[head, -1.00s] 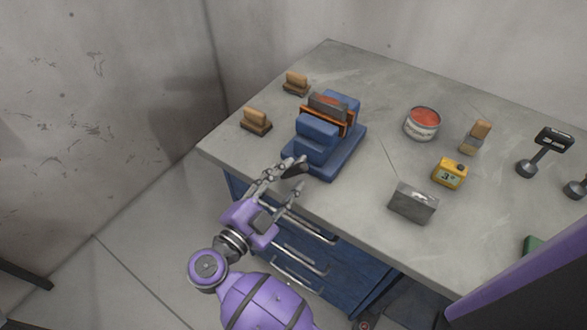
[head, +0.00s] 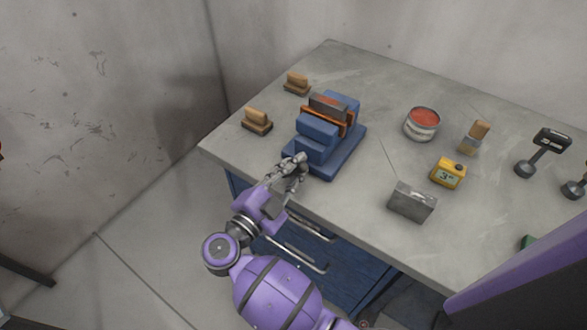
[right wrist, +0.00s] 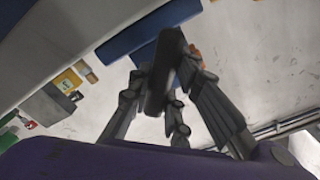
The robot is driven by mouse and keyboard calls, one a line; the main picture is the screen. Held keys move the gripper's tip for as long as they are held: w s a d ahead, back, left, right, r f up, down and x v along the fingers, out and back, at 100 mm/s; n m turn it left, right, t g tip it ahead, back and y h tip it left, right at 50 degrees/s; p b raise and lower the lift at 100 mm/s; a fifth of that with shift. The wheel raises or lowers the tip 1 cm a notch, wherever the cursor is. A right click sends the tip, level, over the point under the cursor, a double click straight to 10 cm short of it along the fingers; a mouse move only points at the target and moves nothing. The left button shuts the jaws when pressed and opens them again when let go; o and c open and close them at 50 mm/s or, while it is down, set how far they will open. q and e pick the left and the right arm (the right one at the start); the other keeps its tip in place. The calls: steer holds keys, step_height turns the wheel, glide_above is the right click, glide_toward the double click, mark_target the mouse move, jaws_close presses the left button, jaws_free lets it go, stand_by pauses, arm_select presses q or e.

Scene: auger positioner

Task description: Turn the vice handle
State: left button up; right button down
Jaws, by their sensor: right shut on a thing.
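The blue vice (head: 350,150) stands near the front left edge of the workbench, with a dark block and orange strips between its jaws. My right gripper (head: 297,168) is at the vice's front end. In the right wrist view, my right gripper (right wrist: 166,82) is shut on the dark vice handle (right wrist: 167,50), which lies between its fingers. In the head view the fingers mostly hide the handle. My left gripper is not in view.
On the grey workbench (head: 375,75) are two wooden-topped brushes (head: 257,121), a red-filled tin (head: 422,124), a yellow device (head: 449,173), a grey metal block (head: 411,202) and a dumbbell-like tool (head: 541,150). Blue drawers (head: 330,285) with bar handles are below.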

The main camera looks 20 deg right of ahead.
steer(key=shift+s+f+m, duration=0.1)
steer(key=shift+f+m, duration=0.05)
steer(key=shift+m, duration=0.45)
steer(key=shift+m+b, duration=0.3)
steer(key=c, duration=1.6)
jaws_free()
step_height(320, 180, up, 10)
steer(key=shift+r, duration=0.15)
steer(key=shift+c, duration=0.2)
